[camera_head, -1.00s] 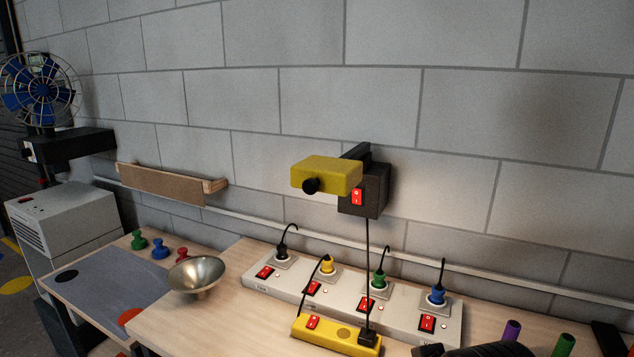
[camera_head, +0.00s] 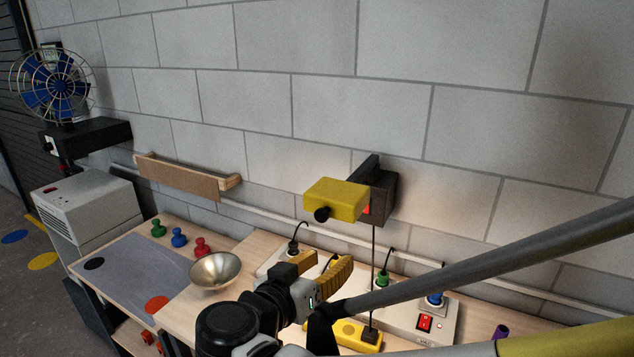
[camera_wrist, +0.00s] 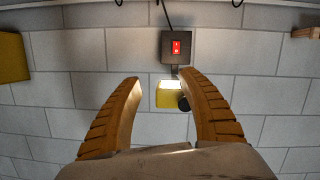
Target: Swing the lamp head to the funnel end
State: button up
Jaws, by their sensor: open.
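The lamp head (camera_head: 337,199) is a yellow block with a black knob, on a dark arm from a black wall box (camera_head: 384,196). It points out from the wall. In the wrist view, apparently upside down, the lamp head (camera_wrist: 170,96) shows a lit face beyond my fingertips, with the box (camera_wrist: 175,48) and its red switch above it. My gripper (camera_head: 322,263) is open and empty, below the lamp head and apart from it. Its orange fingers (camera_wrist: 160,78) spread wide in the wrist view. The metal funnel (camera_head: 215,270) stands on the bench, left of my gripper.
A white power strip (camera_head: 402,318) with coloured plugs and a yellow strip (camera_head: 350,338) lie below the lamp, partly hidden by my arm. A cord (camera_head: 373,262) hangs from the box. Green, blue and red knobs stand left, near a wooden wall shelf (camera_head: 180,181). The upper wall is clear.

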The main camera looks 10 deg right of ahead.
aim_at(320, 216)
jog(key=a+r+m+t+p, duration=0.1)
jog(key=a+r+m+t, duration=0.15)
jog(key=a+r, duration=0.3)
jog(key=shift+n+h, duration=0.35)
jog(key=shift+h, duration=0.05)
jog(key=x, duration=0.9)
jog(key=shift+w+d, duration=0.15)
jog(key=shift+w, duration=0.25)
grip_shut()
